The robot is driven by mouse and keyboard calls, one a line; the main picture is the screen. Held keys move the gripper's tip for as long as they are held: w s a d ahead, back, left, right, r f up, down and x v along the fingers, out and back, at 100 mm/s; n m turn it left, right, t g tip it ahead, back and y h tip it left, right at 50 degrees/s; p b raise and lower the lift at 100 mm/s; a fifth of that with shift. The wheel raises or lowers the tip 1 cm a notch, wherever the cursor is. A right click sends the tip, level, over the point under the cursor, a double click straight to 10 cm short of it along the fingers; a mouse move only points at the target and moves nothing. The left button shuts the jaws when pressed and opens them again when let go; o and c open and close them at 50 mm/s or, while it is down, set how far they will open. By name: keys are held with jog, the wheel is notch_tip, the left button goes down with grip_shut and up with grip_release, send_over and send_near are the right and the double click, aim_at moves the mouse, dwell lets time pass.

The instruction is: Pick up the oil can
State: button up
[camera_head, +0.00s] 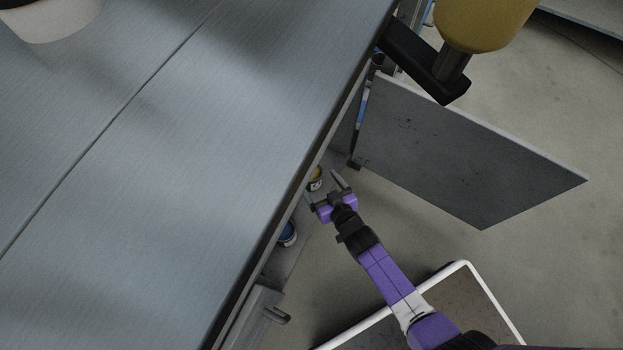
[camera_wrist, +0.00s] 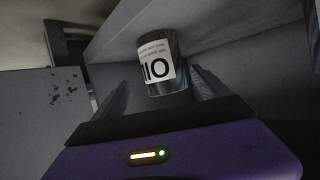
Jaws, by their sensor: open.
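The oil can (camera_wrist: 158,65) is a small dark cylinder with a white label and large black letters in the wrist view. It stands between and beyond the two fingers of my gripper (camera_wrist: 161,90), which is open; I see no clear contact. In the head view my gripper (camera_head: 322,186) is at the lower shelf under the tabletop edge. A small can with a yellow top (camera_head: 316,174), which appears to be the same can, shows right by its fingertips. Its left side is partly hidden by the tabletop edge.
A blue can (camera_head: 288,233) stands on the shelf nearer the bottom. The tabletop (camera_head: 190,150) overhangs the shelf. An open grey door panel (camera_head: 460,150) stands right of my gripper. A cabinet handle (camera_head: 277,316) sticks out below. A yellow seat (camera_head: 483,22) is at top right.

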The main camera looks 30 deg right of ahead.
jog(key=b+x, duration=0.3)
jog(key=x, duration=0.1)
jog(key=shift+s+a+f, duration=0.1)
jog(key=shift+a+f, duration=0.1)
jog(key=shift+a, duration=0.15)
jog(key=shift+w+b, duration=0.45)
jog(key=shift+w, duration=0.05)
jog(key=c, duration=1.8)
grip_shut()
jog(key=shift+r, duration=0.15)
